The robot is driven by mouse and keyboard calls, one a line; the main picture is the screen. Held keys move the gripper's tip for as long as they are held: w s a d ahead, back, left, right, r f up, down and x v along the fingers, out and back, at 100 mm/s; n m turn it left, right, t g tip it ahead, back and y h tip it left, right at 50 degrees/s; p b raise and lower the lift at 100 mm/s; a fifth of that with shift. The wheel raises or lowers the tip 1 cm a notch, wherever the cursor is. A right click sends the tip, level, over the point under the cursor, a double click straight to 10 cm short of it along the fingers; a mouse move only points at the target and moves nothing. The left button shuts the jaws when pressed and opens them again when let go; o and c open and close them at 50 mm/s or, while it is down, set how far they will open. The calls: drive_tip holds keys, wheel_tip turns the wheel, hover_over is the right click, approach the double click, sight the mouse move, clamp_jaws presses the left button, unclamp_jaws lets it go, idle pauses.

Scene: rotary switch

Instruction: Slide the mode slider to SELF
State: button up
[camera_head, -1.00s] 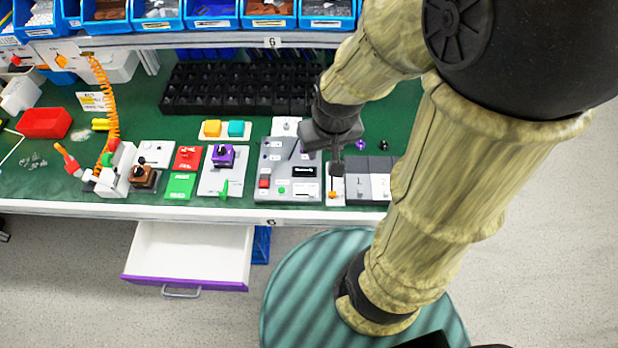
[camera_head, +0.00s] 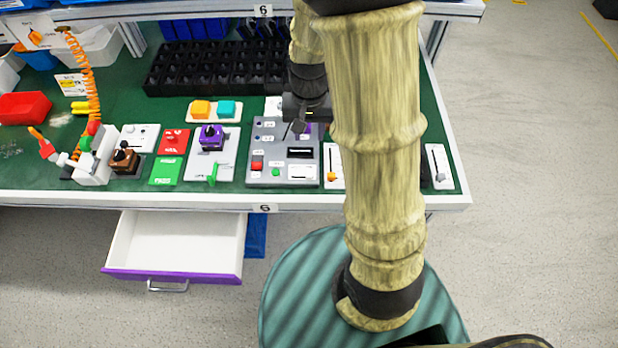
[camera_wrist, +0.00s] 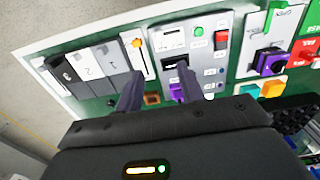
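A narrow white panel with an orange slider knob (camera_head: 332,176) stands near the table's front edge; the knob is at the near end of its slot. In the wrist view the knob (camera_wrist: 137,43) shows just beyond my left-hand finger. I cannot read a SELF label on either. My gripper (camera_wrist: 160,70) is open and empty, its two fingers apart. In the head view my gripper (camera_head: 300,126) hangs by the grey panel's back right corner, left of and behind the orange knob.
The grey control panel (camera_head: 284,130) with buttons and a screen is left of the slider. Numbered panels (camera_wrist: 90,66) stand on its other side, mostly hidden by my arm in the head view. A black bin grid (camera_head: 212,70) lies behind. A drawer (camera_head: 175,245) is open below.

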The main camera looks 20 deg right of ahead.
sight(309, 173)
drive_tip(key=shift+w+f, duration=0.1)
drive_tip(key=shift+f, duration=0.15)
wheel_tip(309, 173, down, 17)
drive_tip(key=shift+f, duration=0.1)
idle(0.8)
clamp_jaws()
